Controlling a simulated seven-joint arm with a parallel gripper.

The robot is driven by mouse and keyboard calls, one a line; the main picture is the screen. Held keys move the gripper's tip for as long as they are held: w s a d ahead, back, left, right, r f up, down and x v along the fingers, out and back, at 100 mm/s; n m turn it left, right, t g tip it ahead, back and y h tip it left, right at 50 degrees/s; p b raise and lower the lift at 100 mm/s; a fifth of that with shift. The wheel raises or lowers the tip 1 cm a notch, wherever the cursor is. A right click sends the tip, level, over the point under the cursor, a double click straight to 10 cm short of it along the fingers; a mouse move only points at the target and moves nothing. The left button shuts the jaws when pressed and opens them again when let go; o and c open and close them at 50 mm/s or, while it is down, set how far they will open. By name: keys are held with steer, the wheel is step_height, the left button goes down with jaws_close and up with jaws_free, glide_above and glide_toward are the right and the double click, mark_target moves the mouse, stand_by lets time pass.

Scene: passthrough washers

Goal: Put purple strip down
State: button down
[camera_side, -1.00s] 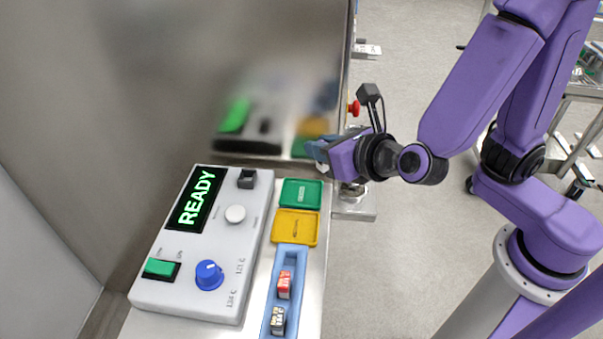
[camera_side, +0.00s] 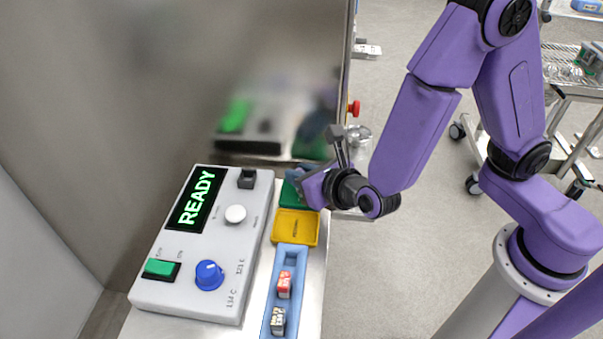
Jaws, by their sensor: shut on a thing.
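My gripper (camera_side: 297,178) is over the green tray (camera_side: 288,197) at the back right of the bench, covering much of it. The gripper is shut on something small. The purple strip cannot be made out; the fingertips hide what is held. Whether the held thing touches the tray cannot be told.
A yellow tray (camera_side: 296,228) and a blue holder (camera_side: 291,259) with a red-labelled box (camera_side: 284,284) and a dark-and-white box (camera_side: 278,321) lie in front of the green tray. A white control panel (camera_side: 205,246) reading READY stands to the left, before a shiny metal wall (camera_side: 190,70).

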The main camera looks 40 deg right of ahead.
steer(key=shift+f, duration=0.2)
steer(key=c, duration=1)
jaws_free()
